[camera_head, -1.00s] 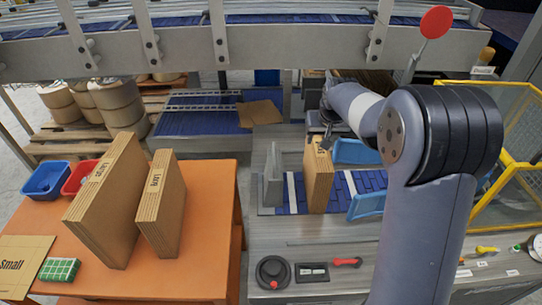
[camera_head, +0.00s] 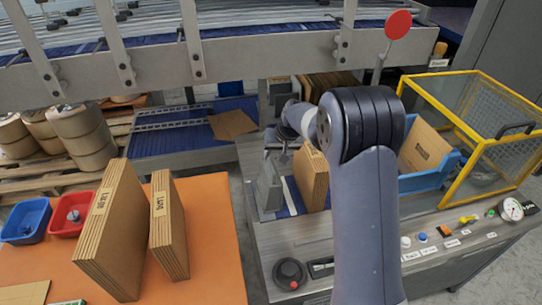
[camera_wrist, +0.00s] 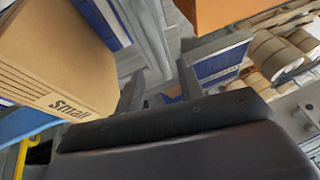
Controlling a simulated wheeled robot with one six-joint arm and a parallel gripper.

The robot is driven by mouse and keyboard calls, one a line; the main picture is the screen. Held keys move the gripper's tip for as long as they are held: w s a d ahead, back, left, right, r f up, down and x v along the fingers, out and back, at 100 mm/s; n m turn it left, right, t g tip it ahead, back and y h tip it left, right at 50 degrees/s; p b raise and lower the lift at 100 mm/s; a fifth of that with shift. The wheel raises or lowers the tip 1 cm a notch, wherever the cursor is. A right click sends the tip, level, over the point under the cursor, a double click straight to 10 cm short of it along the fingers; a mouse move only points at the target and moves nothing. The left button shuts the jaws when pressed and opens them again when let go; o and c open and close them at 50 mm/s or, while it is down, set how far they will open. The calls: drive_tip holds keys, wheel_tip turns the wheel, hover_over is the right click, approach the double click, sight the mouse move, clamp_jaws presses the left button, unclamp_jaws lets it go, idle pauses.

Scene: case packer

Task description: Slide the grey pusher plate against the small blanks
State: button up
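The grey pusher plate (camera_head: 269,187) stands upright on the blue conveyor bed, left of the small blanks (camera_head: 313,181). The blanks are a brown upright stack; their "Small" label shows in the wrist view (camera_wrist: 60,62). A narrow gap with a white strip separates plate and blanks. My gripper (camera_head: 283,158) points down near the top of the plate, on the blanks' left side. In the wrist view its two fingers (camera_wrist: 160,86) are spread with nothing visible between them. Contact with the plate cannot be told, and I cannot clearly pick the plate out in the wrist view.
A steel conveyor frame (camera_head: 220,65) crosses above. Knobs and buttons line the front panel.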

sight(271, 160)
drive_tip(key=shift+p+x, duration=0.35)
drive_tip(key=shift+x, duration=1.75)
clamp_jaws()
drive_tip(key=shift+d, duration=0.1)
